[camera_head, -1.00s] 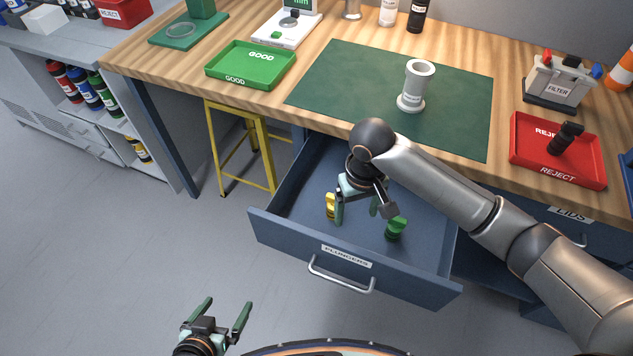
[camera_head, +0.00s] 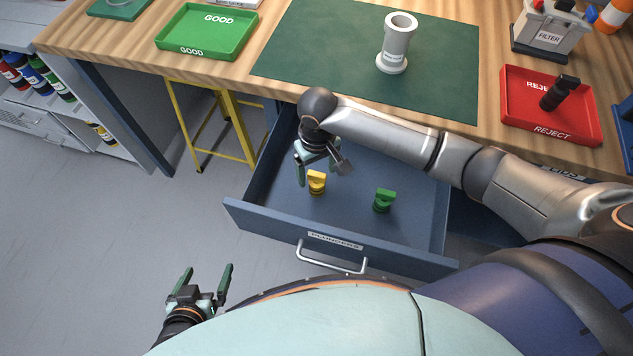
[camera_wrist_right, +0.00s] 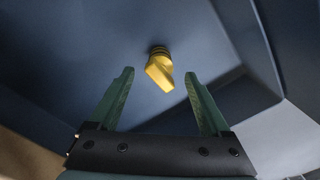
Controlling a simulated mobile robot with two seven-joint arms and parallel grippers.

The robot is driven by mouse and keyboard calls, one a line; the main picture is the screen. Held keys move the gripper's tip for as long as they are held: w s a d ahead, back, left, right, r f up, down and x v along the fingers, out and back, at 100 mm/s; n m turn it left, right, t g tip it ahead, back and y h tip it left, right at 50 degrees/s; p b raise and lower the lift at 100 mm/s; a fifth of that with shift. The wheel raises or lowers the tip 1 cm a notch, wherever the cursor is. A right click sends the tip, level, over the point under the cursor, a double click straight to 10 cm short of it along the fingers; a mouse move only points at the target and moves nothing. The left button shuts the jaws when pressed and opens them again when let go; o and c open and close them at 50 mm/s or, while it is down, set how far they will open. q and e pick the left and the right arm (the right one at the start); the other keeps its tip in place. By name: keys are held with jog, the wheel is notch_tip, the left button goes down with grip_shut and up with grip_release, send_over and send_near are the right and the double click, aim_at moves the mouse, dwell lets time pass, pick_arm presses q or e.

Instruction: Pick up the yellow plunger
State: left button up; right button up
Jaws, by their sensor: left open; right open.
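The yellow plunger (camera_head: 316,184) stands in the open blue drawer, on its left side. In the right wrist view the yellow plunger (camera_wrist_right: 160,70) is ahead of the fingertips, roughly midway between them and apart from both. My right gripper (camera_head: 318,172) is open and empty inside the drawer space, above and around the plunger's far side in the head view; its two fingers also show in the right wrist view (camera_wrist_right: 158,88). My left gripper (camera_head: 207,270) is open and empty, low over the floor left of the drawer.
A green plunger (camera_head: 383,200) stands in the same drawer (camera_head: 335,241) to the right. The drawer's walls surround the right gripper. Above is the wooden table with a green mat (camera_head: 320,60), a grey tube (camera_head: 396,45), a green tray (camera_head: 205,32) and a red tray (camera_head: 530,115).

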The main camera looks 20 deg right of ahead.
aim_at(317, 181)
notch_tip(317, 181, down, 5)
jog(key=shift+f+b, duration=0.15)
jog(key=shift+b, duration=0.15)
jog(key=shift+w, duration=0.1)
jog(key=shift+c, duration=0.2)
grip_shut()
dwell(0.3)
